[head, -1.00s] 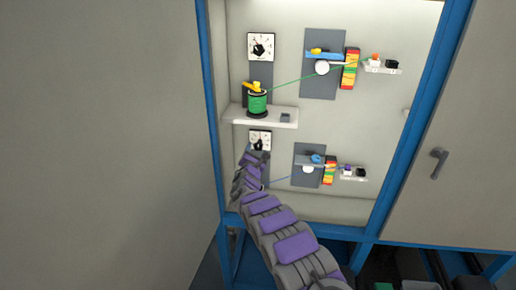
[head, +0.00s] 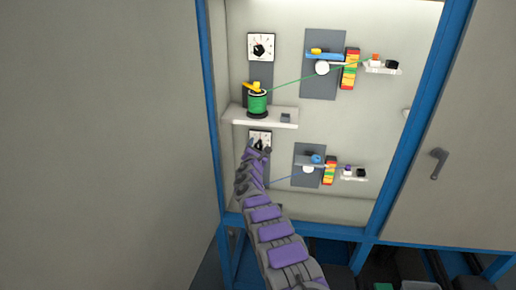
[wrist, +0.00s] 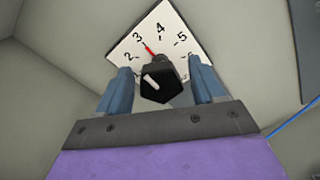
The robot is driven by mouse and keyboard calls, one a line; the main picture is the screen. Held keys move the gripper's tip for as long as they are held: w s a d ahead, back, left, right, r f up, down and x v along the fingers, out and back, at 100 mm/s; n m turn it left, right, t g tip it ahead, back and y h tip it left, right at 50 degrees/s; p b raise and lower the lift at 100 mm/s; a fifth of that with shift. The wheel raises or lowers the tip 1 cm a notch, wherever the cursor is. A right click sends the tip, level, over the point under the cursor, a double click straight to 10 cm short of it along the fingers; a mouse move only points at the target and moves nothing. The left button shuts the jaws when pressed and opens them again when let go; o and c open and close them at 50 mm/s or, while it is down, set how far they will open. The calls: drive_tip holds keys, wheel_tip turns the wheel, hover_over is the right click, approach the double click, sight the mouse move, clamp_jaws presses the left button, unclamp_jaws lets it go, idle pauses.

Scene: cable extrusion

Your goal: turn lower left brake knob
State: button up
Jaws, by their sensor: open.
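The lower left brake knob (wrist: 160,84) is black with a white mark on its face, in front of a white numbered dial (wrist: 160,38). A red pointer shows near the 3 in the wrist view. My gripper (wrist: 165,82) is open, with one blue-grey finger on each side of the knob and gaps visible between. In the head view my gripper (head: 258,146) is at the lower left dial (head: 260,135). The knob is largely hidden there.
A shelf (head: 260,116) with a green spool (head: 257,102) sits just above my gripper. An upper dial (head: 261,46) is higher on the panel. Blue cabinet posts (head: 212,120) flank the opening. A blue cable (wrist: 292,120) runs at the right in the wrist view.

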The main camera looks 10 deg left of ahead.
drive_tip(key=c, duration=1)
drive_tip(key=n, duration=0.4)
drive_tip(key=shift+r, duration=0.1)
drive_tip(key=shift+a+n+p, duration=0.1)
drive_tip(key=shift+n+p, duration=0.2)
drive_tip(key=shift+n, duration=1.5)
drive_tip(key=shift+r, duration=0.1)
